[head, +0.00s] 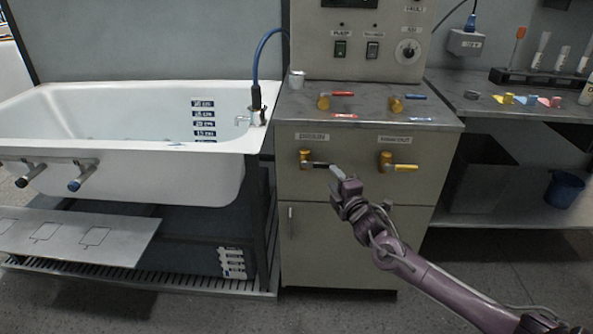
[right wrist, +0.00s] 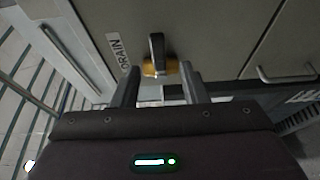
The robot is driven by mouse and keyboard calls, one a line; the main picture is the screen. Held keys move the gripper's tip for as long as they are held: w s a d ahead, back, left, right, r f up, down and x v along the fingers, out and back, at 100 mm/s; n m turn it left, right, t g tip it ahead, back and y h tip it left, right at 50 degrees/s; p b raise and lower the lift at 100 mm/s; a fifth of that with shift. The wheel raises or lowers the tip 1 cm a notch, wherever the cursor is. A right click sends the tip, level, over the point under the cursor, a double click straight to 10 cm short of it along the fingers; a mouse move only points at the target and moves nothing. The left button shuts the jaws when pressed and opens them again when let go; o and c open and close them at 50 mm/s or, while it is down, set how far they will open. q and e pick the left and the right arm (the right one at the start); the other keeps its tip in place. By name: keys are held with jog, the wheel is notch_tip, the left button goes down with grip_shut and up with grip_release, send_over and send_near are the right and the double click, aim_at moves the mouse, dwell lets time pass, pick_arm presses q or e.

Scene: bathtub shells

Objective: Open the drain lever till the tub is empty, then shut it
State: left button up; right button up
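The drain lever (head: 318,165) has a black handle on a brass valve, under a label DRAIN on the cabinet front. Its handle lies roughly level, pointing right. My right gripper (head: 336,172) is at the free end of this handle. In the right wrist view the lever (right wrist: 157,48) appears between and just beyond the spread fingers of my right gripper (right wrist: 160,74); I cannot tell whether they touch it. The white tub (head: 60,92) stands at left with dark level labels (head: 204,119) inside. Its water level is unclear. My left gripper is out of view.
A yellow-handled lever (head: 402,168) sits right of the drain lever. A red lever (head: 338,94) and a blue lever (head: 412,97) are on the cabinet top. A blue hose (head: 256,65) runs to the tub rim. A blue bucket (head: 565,189) stands at far right.

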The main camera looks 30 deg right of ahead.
aim_at(326, 167)
jog(key=w, duration=0.3)
jog(key=w+d, duration=0.1)
jog(key=w, duration=0.2)
jog(key=shift+d+r+b, duration=0.1)
jog(key=shift+b, duration=0.3)
jog(key=shift+w+d, duration=0.15)
jog(key=shift+w, duration=0.6)
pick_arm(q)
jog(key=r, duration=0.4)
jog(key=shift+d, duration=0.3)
pick_arm(e)
grip_shut()
